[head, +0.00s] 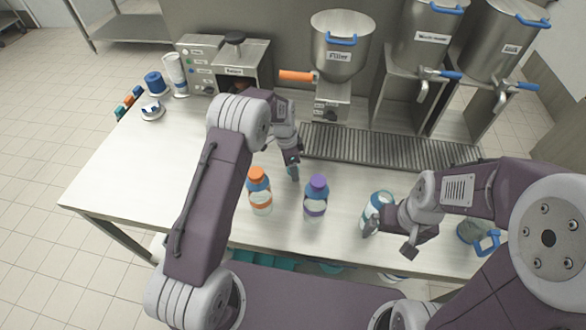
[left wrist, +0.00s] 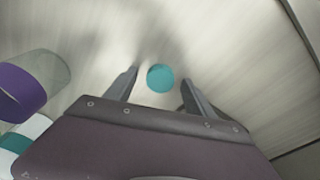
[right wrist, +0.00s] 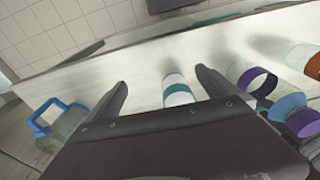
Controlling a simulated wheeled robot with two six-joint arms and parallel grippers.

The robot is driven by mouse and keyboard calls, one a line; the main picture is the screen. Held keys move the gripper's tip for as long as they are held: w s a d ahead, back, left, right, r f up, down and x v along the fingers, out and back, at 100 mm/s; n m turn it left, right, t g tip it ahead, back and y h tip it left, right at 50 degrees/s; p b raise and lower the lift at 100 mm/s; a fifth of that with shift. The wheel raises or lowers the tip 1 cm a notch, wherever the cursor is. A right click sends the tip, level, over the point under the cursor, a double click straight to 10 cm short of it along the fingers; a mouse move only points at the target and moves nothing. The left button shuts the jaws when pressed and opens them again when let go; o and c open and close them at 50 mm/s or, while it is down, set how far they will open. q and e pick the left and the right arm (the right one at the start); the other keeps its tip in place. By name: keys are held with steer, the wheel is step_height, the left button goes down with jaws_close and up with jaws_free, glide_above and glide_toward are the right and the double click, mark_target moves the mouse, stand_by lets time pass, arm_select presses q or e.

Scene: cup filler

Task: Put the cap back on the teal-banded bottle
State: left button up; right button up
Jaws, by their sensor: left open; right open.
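The teal-banded bottle (head: 378,203) stands on the counter, right of the purple-capped bottle. My right gripper (head: 388,239) is open beside it, on the near side. In the right wrist view the bottle (right wrist: 177,91) shows between the spread fingers, with no visible contact. The round teal cap (left wrist: 160,78) shows in the left wrist view between the open fingers of my left gripper (left wrist: 159,77), apart from both. In the head view the left gripper (head: 291,164) is low over the counter, behind the orange- and purple-capped bottles; the cap is hard to make out there.
The orange-capped bottle (head: 260,192) and purple-capped bottle (head: 316,197) stand close to my left gripper. A blue-handled pitcher (head: 474,232) is at the right. A drain grate (head: 390,147) and filler (head: 341,45) are behind. The counter's left part is mostly clear.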

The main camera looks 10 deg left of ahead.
arm_select(q)
jaws_close()
steer(key=shift+r, duration=0.1)
steer(key=shift+r, duration=0.55)
step_height(320, 180, up, 3)
steer(key=shift+r+b, duration=0.1)
steer(key=shift+b, duration=0.3)
steer(key=s+d+r, duration=0.2)
steer(key=d+r, duration=0.4)
steer(key=d, duration=0.5)
steer(key=shift+d+r+b, duration=0.25)
steer(key=shift+r+b, duration=0.05)
steer(key=shift+b, duration=0.05)
